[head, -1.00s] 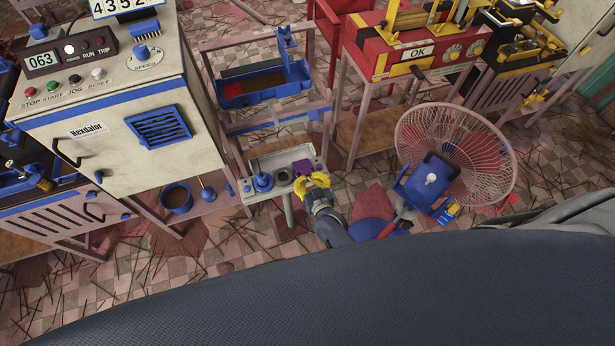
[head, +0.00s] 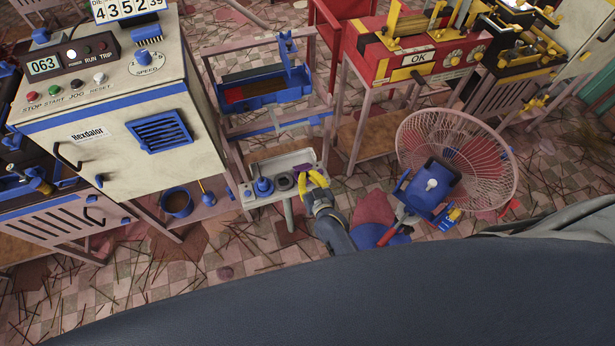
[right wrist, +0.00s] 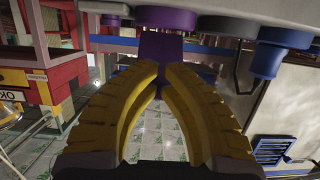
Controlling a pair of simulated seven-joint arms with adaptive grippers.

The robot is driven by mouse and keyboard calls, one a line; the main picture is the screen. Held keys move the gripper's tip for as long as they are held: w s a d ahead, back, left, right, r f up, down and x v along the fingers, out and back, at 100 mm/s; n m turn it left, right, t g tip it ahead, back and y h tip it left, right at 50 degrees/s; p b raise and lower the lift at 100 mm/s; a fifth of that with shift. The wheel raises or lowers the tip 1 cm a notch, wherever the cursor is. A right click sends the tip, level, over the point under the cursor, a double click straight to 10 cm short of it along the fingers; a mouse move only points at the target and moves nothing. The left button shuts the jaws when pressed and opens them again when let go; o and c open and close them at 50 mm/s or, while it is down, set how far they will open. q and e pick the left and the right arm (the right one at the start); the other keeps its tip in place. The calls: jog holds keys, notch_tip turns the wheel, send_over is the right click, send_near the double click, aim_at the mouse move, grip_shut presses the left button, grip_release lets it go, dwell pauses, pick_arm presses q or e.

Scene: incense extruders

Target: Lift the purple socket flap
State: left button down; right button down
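The purple socket flap (head: 303,169) is at the right end of a small pale panel (head: 270,193), beside a dark round socket (head: 285,182). In the right wrist view the purple flap (right wrist: 160,48) projects from the panel towards my fingertips. My right gripper (head: 316,179) has its yellow fingers at the flap. In the right wrist view its fingertips (right wrist: 161,72) are close together, with purple showing between and beyond them. Whether they press on the flap is unclear. My left gripper is not in view.
A blue knob (head: 263,187) stands on the panel left of the socket. A cream machine cabinet (head: 110,120) is on the left and a blue tray (head: 262,90) behind. A fan (head: 458,155) stands to the right, near my right arm.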

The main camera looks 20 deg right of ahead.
aim_at(305, 169)
jog(key=shift+w+a+r, duration=0.1)
jog(key=shift+w+r, duration=1.15)
jog(key=shift+r, duration=0.1)
jog(key=shift+w+r, duration=0.1)
jog(key=shift+w, duration=0.05)
jog(key=shift+w+a+r, duration=0.1)
jog(key=shift+w+r, duration=0.1)
jog(key=shift+w, duration=0.55)
jog(key=shift+w+a+r, duration=0.1)
jog(key=shift+w+r, duration=0.05)
jog(key=shift+w, duration=0.55)
jog(key=shift+w, duration=1.15)
